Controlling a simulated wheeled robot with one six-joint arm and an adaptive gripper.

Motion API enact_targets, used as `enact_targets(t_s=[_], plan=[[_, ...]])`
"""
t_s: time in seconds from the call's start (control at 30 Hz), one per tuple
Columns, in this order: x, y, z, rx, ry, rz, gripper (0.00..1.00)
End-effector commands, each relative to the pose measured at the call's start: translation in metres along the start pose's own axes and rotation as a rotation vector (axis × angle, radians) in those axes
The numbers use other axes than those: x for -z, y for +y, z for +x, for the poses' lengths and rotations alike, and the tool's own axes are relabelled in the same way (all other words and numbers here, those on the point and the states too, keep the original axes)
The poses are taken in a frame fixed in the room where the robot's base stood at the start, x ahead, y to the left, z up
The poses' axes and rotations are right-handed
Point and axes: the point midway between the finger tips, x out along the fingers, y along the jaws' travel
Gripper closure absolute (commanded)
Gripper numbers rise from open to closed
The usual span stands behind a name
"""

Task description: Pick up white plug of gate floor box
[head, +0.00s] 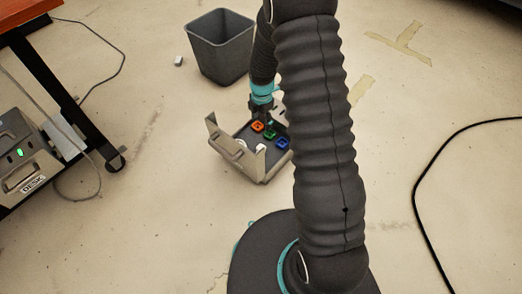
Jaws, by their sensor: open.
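A grey floor box (233,171) with raised flaps stands open on the floor in the middle of the head view; I cannot read a label on it. Inside are an orange plug (257,127), a green plug (270,134) and a blue plug (283,142). A white piece (240,146), perhaps the white plug, shows at the left inside, partly hidden by the box's front parts. My gripper (268,117) is open over the box's far side, near the orange and green plugs. My arm hides some of the box's right side.
A grey bin (219,48) stands behind the box, with a small white block (178,61) on the floor beside it. Another box marked DESK (38,178) is at the left, by a wooden table (22,22). A black cable (417,190) lies at the right.

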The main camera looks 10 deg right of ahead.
Motion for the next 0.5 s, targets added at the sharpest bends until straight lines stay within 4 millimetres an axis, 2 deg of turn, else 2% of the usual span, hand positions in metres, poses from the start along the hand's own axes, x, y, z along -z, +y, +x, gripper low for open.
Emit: enact_targets(t_s=[0.03, 0.1, 0.37, 0.5], plan=[[0.0, 0.0, 0.019, 0.013, 0.007, -0.046, 0.33], [0.0, 0.0, 0.036, 0.022, 0.013, -0.103, 0.33], [0.001, -0.001, 0.069, 0.035, 0.022, -0.191, 0.33], [0.001, -0.002, 0.093, 0.037, 0.023, -0.191, 0.33]])
